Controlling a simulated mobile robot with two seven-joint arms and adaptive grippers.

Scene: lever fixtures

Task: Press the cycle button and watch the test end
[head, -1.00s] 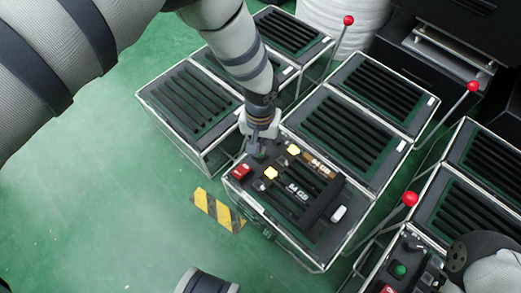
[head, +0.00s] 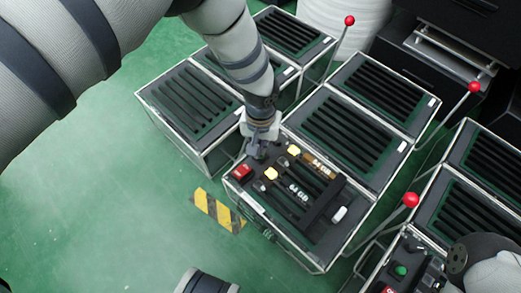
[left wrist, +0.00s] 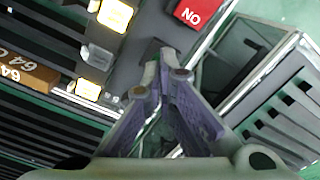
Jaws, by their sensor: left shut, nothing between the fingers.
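The near middle fixture's black panel (head: 310,212) carries a red rocker switch (head: 242,172), yellow lit parts (head: 294,150) and a 64 GB label. The red switch also shows in the left wrist view (left wrist: 194,12). My left gripper (head: 257,153) points down at the panel's back left corner, beside the red switch. In the left wrist view its fingers (left wrist: 165,68) are shut and empty, with their tips at a small dark part of the panel. No green button shows on this panel; the fingers cover that spot. I cannot tell whether they touch it.
A neighbouring fixture at lower right has a green button (head: 400,271). Levers with red balls (head: 410,199) rise among the slotted boxes (head: 355,125). A yellow-black striped mark (head: 217,211) lies on the green floor, which is open at left.

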